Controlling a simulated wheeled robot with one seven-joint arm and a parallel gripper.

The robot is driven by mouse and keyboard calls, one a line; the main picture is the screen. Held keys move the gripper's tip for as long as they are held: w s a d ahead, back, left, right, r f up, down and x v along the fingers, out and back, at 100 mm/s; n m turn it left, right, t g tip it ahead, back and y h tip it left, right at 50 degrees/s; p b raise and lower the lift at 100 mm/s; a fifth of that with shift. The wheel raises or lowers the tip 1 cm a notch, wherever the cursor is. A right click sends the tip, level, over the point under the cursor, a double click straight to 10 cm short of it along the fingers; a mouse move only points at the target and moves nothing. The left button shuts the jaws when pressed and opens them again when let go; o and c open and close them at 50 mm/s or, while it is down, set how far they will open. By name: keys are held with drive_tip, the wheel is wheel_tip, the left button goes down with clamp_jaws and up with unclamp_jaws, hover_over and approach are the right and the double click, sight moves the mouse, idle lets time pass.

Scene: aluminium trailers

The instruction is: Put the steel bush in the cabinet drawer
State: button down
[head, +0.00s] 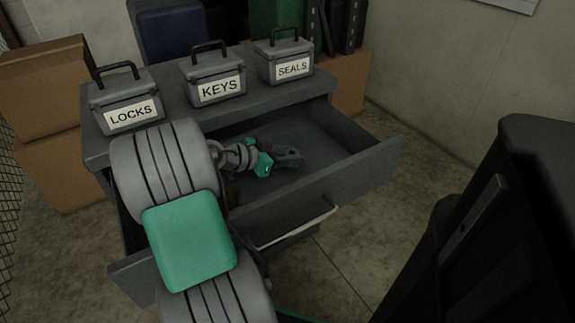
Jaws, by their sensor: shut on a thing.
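The grey cabinet (103,148) stands in the middle with its upper drawer (345,186) pulled out. The drawer's dark floor shows bare on the right side. My gripper (294,157) is over the drawer, inside its outline from this view. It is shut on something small. I cannot make out the steel bush itself; the jaws and the low light hide what is held. I cannot tell how high the jaws are above the drawer floor. My arm covers the left part of the drawer.
Three lidded boxes labelled LOCKS (128,103), KEYS (215,82) and SEALS (287,60) stand on the cabinet top. Cardboard boxes (50,135) are stacked at left. A large black object (500,220) fills the right front. Floor right of the drawer is clear.

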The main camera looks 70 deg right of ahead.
drive_tip(key=shift+f, duration=0.9)
drive_tip(key=c, duration=0.9)
unclamp_jaws()
drive_tip(key=p+v, duration=0.2)
drive_tip(key=v, duration=1)
drive_tip(key=shift+w+p, duration=0.1)
drive_tip(key=shift+p, duration=0.3)
drive_tip(key=shift+r, duration=0.1)
